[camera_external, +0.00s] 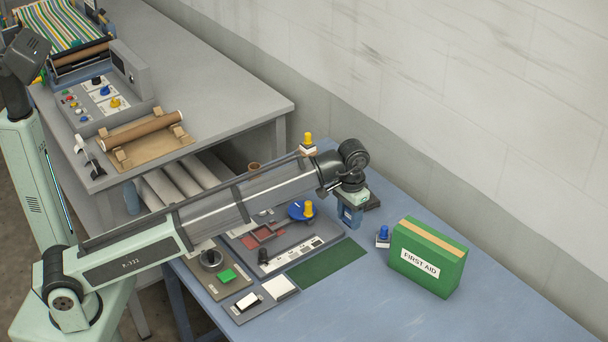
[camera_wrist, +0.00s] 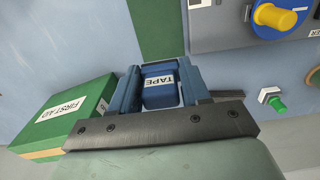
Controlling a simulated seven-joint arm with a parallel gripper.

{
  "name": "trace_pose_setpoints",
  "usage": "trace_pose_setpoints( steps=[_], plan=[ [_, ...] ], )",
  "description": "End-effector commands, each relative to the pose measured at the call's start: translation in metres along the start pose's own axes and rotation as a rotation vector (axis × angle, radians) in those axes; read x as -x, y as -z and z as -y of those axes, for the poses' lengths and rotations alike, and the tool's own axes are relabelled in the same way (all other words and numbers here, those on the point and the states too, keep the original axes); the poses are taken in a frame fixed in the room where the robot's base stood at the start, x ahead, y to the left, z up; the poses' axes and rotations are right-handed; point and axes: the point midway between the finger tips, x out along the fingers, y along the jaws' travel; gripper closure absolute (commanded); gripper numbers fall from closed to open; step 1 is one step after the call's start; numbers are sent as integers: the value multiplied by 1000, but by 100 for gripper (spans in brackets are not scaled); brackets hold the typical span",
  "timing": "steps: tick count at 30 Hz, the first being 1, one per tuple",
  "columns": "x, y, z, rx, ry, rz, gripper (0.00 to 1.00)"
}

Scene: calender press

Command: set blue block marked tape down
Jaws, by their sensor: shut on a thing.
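A blue block marked TAPE (camera_wrist: 160,88) sits between the two blue fingers of my gripper (camera_wrist: 158,92) in the wrist view, its label facing the camera. My gripper is shut on it. In the external view my gripper (camera_external: 351,215) points down over the blue table (camera_external: 420,310), behind the green mat (camera_external: 327,264) and left of the first aid box. The block can hardly be told from the blue fingers there. I cannot tell whether its underside touches the table.
A green first aid box (camera_external: 428,258) stands to the right, with a small blue-knobbed piece (camera_external: 382,236) between it and my gripper. A panel with a yellow knob on a blue disc (camera_external: 303,210) lies to the left. The table's front right is clear.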

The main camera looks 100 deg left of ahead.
Motion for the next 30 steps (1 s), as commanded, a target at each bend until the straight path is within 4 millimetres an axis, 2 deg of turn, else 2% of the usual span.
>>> trace_pose_setpoints(
  steps=[5, 12, 20, 25, 30],
  plan=[
    [-19, -1, 0, 0, 1, 2, 84],
    [-56, -1, 1, 0, 0, 1, 84],
    [-75, 0, 1, 0, 0, 1, 84],
    [-96, -1, 1, 0, 0, 2, 84],
    [-101, 0, 0, 0, 0, -1, 84]
  ],
)
